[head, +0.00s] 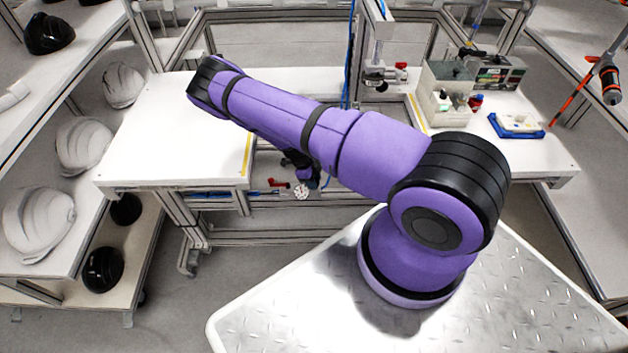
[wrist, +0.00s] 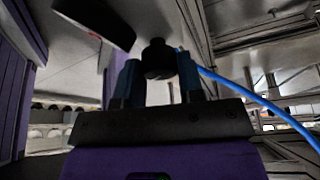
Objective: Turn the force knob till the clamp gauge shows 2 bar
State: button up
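The clamp gauge (head: 302,192) is a small white round dial below the work table's front edge in the head view. It is too small to read. The force knob (wrist: 158,60) is a black round knob in the wrist view. My gripper (wrist: 159,78) has one finger on each side of the knob, with little or no gap. I cannot tell whether the fingers press on it. In the head view my purple arm hides most of the gripper and the knob; only dark parts show just above the gauge.
A dark slab (wrist: 98,20) hangs close to the left finger, and a blue hose (wrist: 260,100) runs past on the right. The white work table (head: 170,125) lies left of the gauge. Racks with pale helmet shells (head: 40,222) stand at the left. A blue tray (head: 516,127) lies at the right.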

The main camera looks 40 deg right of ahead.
jog(key=shift+n, duration=0.4)
jog(key=n+t+h, duration=0.1)
jog(key=n, duration=0.2)
jog(key=shift+n, duration=0.4)
jog(key=n+t, duration=0.1)
jog(key=n, duration=0.1)
jog(key=n+t, duration=0.1)
jog(key=n, duration=0.1)
jog(key=shift+s+n+h, duration=0.15)
jog(key=shift+n+h, duration=0.15)
jog(key=n, duration=0.2)
jog(key=n+t, duration=0.1)
jog(key=n, duration=0.1)
jog(key=shift+n+t, duration=0.3)
jog(key=n+t, duration=0.1)
jog(key=n, duration=0.3)
jog(key=shift+n+t+y, duration=0.3)
jog(key=shift+t+y, duration=0.1)
jog(key=o, duration=0.6)
